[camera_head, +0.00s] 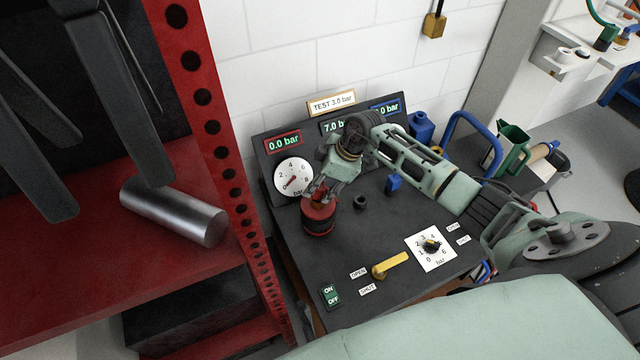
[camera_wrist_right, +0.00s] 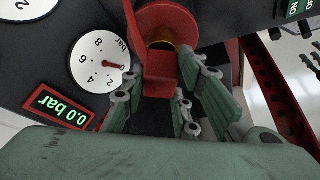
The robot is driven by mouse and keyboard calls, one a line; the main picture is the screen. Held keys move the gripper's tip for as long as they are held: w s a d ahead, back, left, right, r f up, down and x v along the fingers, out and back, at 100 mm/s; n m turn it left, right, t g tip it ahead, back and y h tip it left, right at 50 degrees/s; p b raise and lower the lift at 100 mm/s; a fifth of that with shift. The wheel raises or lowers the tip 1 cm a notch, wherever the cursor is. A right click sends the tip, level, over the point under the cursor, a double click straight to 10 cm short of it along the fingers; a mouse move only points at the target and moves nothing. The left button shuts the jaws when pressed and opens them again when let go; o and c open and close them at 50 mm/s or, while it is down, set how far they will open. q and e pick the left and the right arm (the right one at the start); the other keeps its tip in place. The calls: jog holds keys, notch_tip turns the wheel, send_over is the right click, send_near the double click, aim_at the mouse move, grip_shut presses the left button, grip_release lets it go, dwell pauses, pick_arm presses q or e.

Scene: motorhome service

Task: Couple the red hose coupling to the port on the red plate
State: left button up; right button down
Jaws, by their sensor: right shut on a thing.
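My right gripper (camera_head: 321,192) is shut on a small red block at the left of the dark panel. In the right wrist view the block (camera_wrist_right: 163,72) sits between the fingers (camera_wrist_right: 162,90), in line with a brass ring (camera_wrist_right: 163,44) and a wider round red body (camera_wrist_right: 168,18). In the head view this body shows as a squat red cylinder with a dark band (camera_head: 319,219), low over the panel. I take the red piece in the fingers for the red hose coupling. No separate red plate or open port shows, and I cannot tell whether the coupling is seated. My left gripper is not in view.
The panel (camera_head: 330,275) carries a gauge (camera_head: 293,178) near zero beside a red-framed "0.0 bar" display (camera_head: 283,142), a yellow lever (camera_head: 390,265), a dial (camera_head: 431,246) and a green switch (camera_head: 329,295). A red perforated post (camera_head: 215,125) stands close on the left.

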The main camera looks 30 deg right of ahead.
jog(key=shift+f, duration=0.45)
jog(key=c, duration=1.8)
grip_release()
jog(key=shift+s, duration=0.1)
jog(key=o, duration=0.5)
jog(key=shift+f, duration=0.1)
jog(key=shift+d+r, duration=0.1)
jog(key=shift+r, duration=0.15)
jog(key=v, duration=1.1)
jog(key=shift+r, duration=0.35)
